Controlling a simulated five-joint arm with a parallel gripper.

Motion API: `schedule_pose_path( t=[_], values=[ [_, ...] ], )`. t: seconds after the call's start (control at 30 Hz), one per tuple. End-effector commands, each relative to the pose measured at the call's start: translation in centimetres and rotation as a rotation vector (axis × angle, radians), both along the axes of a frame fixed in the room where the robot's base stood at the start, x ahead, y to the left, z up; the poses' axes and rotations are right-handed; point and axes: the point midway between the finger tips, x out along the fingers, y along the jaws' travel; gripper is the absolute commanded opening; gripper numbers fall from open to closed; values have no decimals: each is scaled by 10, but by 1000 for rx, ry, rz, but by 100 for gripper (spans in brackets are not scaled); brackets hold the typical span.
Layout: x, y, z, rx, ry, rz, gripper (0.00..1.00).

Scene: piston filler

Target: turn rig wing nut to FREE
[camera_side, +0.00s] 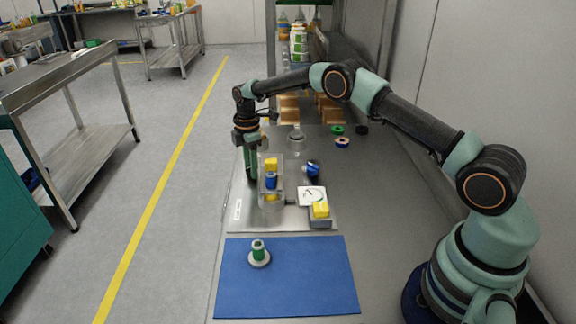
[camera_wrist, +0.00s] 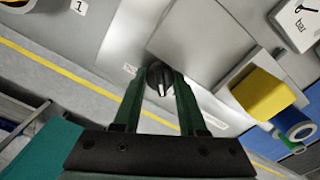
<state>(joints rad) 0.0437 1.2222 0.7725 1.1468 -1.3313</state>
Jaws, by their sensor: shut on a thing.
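In the wrist view a dark rounded knob with a pale pointer mark, which looks like the wing nut (camera_wrist: 158,77), sits between the tips of my two green fingers. My gripper (camera_wrist: 158,84) is shut on it, one finger on each side. Small white labels with unreadable print (camera_wrist: 130,70) lie near it. In the side view my gripper (camera_side: 251,178) points down at the left of the clear rig (camera_side: 270,196), which has yellow and blue parts inside. The wing nut is hidden there. I cannot read a FREE mark.
A white gauge (camera_side: 312,194), a yellow block on a grey base (camera_side: 320,210) and a blue-and-black part (camera_side: 313,168) stand right of the rig. A blue mat (camera_side: 310,280) in front carries a green cylinder on a pale disc (camera_side: 259,256). Coloured rings (camera_side: 342,142) lie behind.

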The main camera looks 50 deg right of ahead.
Motion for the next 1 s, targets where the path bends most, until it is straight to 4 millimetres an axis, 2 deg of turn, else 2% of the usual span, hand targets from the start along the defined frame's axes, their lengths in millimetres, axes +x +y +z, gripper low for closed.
schedule_pose_path(
  t=[0.57,0.6,0.63,0.67,1.0],
  values=[
    [0,1,2,1,2,39,0],
    [0,1,2,0,1,39,56],
    [0,1,2,0,1,39,68],
    [0,1,1,0,1,39,71],
    [-1,0,0,0,3,7,71]
  ],
)
